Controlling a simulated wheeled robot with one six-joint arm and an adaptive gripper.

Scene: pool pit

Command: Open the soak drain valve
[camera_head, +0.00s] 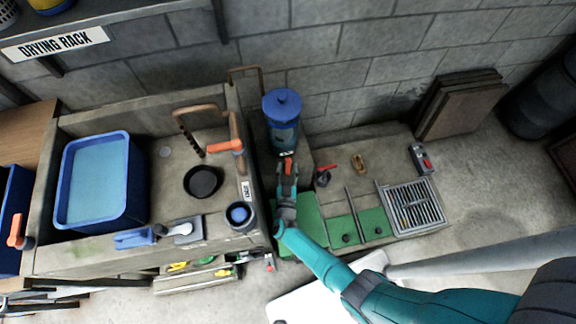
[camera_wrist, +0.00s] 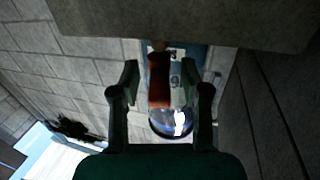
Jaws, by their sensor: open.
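An orange-red lever (camera_wrist: 159,80) stands between the two fingers of my gripper (camera_wrist: 168,88) in the wrist view. The fingers are open, with a gap visible on each side of the lever. A clear rounded glass part (camera_wrist: 172,122) shows beyond it, and a small label behind is too dark to read. In the head view my gripper (camera_head: 287,178) is just below the blue lidded canister (camera_head: 282,118), beside the stone basin's right wall. I cannot read a label that marks this lever as the soak drain valve.
The stone basin (camera_head: 135,255) at left holds a blue tub (camera_head: 128,190), a black bowl (camera_head: 203,181) and a tap with an orange handle (camera_head: 225,147). A red-handled fitting (camera_head: 325,173) and a metal grate (camera_head: 412,208) are right of my gripper. A concrete ledge crosses the wrist view's top.

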